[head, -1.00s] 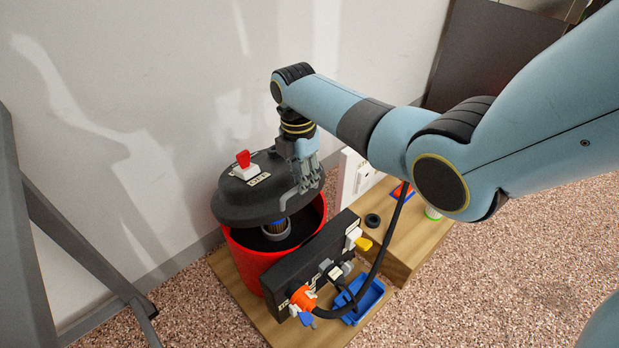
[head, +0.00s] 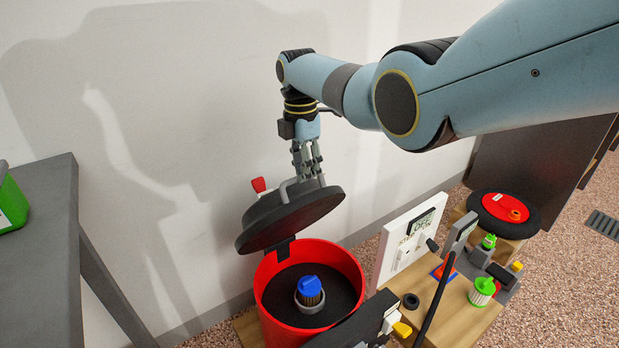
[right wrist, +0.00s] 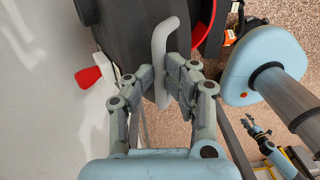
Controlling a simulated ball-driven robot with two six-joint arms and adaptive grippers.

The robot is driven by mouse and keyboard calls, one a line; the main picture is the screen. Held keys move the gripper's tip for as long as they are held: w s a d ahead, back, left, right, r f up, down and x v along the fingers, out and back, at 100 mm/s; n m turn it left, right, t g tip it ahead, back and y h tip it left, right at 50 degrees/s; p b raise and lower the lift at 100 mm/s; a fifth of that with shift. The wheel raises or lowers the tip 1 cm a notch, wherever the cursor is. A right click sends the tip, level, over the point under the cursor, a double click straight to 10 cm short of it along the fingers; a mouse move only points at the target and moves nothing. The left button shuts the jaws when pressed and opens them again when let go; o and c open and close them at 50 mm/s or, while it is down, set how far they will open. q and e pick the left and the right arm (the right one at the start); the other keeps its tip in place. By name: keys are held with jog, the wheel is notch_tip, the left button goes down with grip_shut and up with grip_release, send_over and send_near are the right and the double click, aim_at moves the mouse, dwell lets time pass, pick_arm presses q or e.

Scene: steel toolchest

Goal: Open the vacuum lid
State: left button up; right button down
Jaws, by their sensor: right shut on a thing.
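The black vacuum lid (head: 290,218) is raised and tilted above the red vacuum canister (head: 270,290), with a gap that shows the inside. A black tab (head: 286,250) hangs from the lid's edge. A blue-topped filter (head: 310,288) stands inside the canister. My right gripper (head: 308,172) is at the top of the lid, shut on its grey handle. In the right wrist view its fingers (right wrist: 168,82) close around the light grey handle (right wrist: 161,40). A red switch (head: 258,185) sits on the lid. My left gripper (right wrist: 256,128) shows small in the right wrist view; its opening is unclear.
A white panel (head: 398,245) and a wooden block (head: 450,310) with small parts stand right of the canister. A red-and-black round object (head: 508,212) is farther right. A grey table (head: 40,215) is at left. The wall is close behind the lid.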

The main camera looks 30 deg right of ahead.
jog(key=shift+w+a+f, duration=0.15)
jog(key=shift+f, duration=0.65)
jog(key=c, duration=1.3)
grip_release()
jog(key=shift+w+r, duration=0.1)
jog(key=shift+w, duration=0.1)
jog(key=shift+c, duration=0.2)
jog(key=shift+r, duration=0.4)
notch_tip(320, 180, up, 11)
jog(key=shift+w+r, duration=0.15)
jog(key=shift+w, duration=0.2)
